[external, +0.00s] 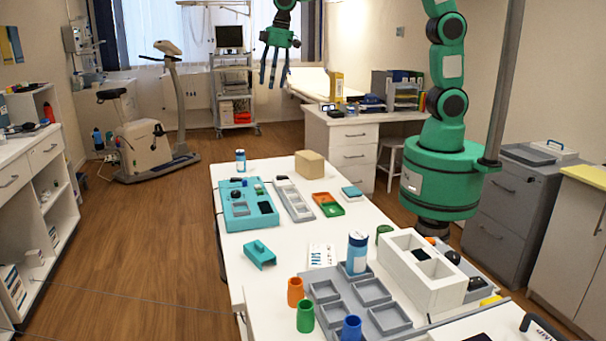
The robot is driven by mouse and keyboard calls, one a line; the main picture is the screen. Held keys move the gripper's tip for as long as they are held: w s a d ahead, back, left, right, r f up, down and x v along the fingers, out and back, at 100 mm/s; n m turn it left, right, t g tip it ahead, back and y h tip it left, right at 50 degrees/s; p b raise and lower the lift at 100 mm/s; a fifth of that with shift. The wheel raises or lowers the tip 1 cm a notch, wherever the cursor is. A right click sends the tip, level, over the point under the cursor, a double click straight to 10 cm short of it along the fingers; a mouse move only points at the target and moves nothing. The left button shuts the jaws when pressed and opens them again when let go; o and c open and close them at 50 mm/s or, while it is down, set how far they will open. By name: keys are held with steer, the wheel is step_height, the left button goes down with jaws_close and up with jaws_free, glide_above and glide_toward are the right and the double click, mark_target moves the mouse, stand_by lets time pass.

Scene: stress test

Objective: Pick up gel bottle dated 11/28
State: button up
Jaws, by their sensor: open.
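A white-and-blue bottle (357,254) stands upright in a grey tray compartment near the front of the white table. A second, smaller-looking white-and-blue bottle (240,161) stands upright at the table's far left end. I cannot read a date on either, so I cannot tell which is the gel bottle dated 11/28. My gripper (274,84) is open and empty, fingers pointing down. It hangs high in the upper middle of the view, apart from both bottles.
Bare tabletop lies around the teal block.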

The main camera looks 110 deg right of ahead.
steer(key=w+d+f, duration=0.7)
steer(key=d+f, duration=0.1)
steer(key=f, duration=0.2)
steer(key=m+g+b, duration=0.2)
glide_above(241, 164)
steer(key=d, duration=0.2)
steer(key=shift+y, duration=0.3)
step_height(241, 164, down, 15)
steer(key=shift+r, duration=0.1)
steer(key=shift+f+b, duration=0.65)
steer(key=shift+f, duration=3.6)
steer(key=shift+d+f+b, duration=0.15)
steer(key=shift+f+b, duration=0.7)
steer(key=shift+f, duration=1.8)
